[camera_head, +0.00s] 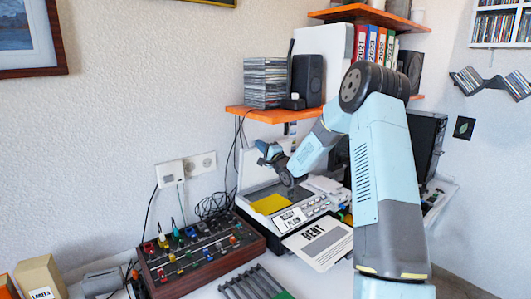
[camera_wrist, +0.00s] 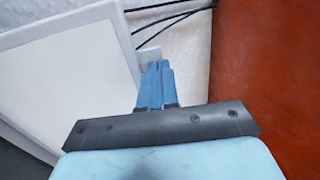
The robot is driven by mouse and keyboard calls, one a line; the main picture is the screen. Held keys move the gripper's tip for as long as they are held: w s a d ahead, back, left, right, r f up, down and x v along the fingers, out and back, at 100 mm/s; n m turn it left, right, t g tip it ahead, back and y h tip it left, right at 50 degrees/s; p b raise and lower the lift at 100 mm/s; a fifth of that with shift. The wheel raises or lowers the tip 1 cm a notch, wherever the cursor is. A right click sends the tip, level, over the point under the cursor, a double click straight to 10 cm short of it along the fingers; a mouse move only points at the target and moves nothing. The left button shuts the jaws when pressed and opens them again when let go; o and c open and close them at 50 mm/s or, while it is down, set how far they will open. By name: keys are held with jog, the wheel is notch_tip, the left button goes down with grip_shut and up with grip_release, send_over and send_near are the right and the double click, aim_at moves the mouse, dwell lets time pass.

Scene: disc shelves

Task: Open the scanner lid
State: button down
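The scanner (camera_head: 318,207) sits on the desk with its pale lid (camera_head: 246,172) raised steeply at the back. A yellow sheet (camera_head: 270,203) lies on the exposed bed. My gripper (camera_head: 262,150) is at the lid's upper part and hides some of it. In the wrist view, the blue fingers (camera_wrist: 155,82) are close together beside the edge of a white panel with a grey border (camera_wrist: 65,55), which looks like the lid. A small pale tab (camera_wrist: 149,56) shows by the fingertips; I cannot tell whether they grip it.
An orange shelf (camera_head: 262,114) with a disc stack (camera_head: 265,82) and a speaker (camera_head: 307,79) is above the scanner. A mixer (camera_head: 200,252) stands at the front left. A RENT paper (camera_head: 320,243) lies in front of the scanner. Cables hang behind.

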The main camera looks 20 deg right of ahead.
jog(key=shift+w, duration=0.15)
jog(key=s+r+v, duration=0.1)
jog(key=r+v, duration=0.1)
jog(key=v, duration=1.2)
jog(key=s+a+r+n+g+h, duration=0.3)
jog(key=s+r+n+g+h, duration=0.5)
jog(key=s, duration=0.6)
jog(key=s+a+n+g, duration=0.1)
jog(key=s+n+g, duration=0.1)
jog(key=s, duration=1.3)
jog(key=s+a+r+n+g, duration=0.1)
jog(key=s+a+n+g, duration=0.1)
jog(key=s, duration=1.4)
jog(key=shift+n+g+h, duration=0.4)
jog(key=shift+n+g, duration=0.2)
jog(key=shift+g, duration=0.4)
